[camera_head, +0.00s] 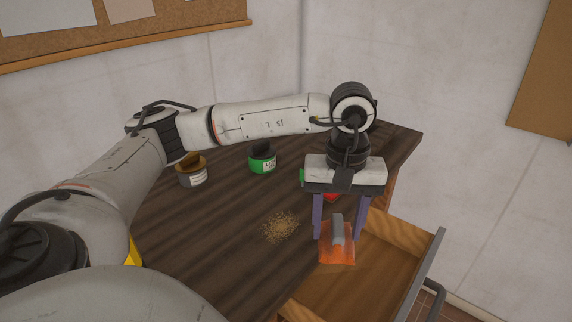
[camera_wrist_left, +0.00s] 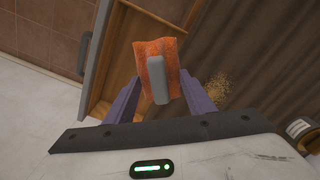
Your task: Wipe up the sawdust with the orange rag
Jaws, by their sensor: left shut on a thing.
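The orange rag (camera_head: 338,256) has a grey block-like grip on top; it also shows in the left wrist view (camera_wrist_left: 153,48). My left gripper (camera_head: 336,234) points down at the table's right front edge, its purple fingers on either side of the rag; they show in the left wrist view too (camera_wrist_left: 162,84). It is shut on the rag, near the open drawer. Whether the rag touches the tabletop I cannot tell. The sawdust (camera_head: 280,227) is a loose tan patch on the dark table, left of the rag and apart from it; the left wrist view shows it at right (camera_wrist_left: 217,86). My right gripper is out of view.
An open wooden drawer (camera_head: 375,277) juts out below the table (camera_head: 215,245) at the right front. A green can (camera_head: 262,160) and a grey can with a brown top (camera_head: 192,173) stand behind the sawdust. A small red thing (camera_head: 331,198) is partly hidden behind my gripper.

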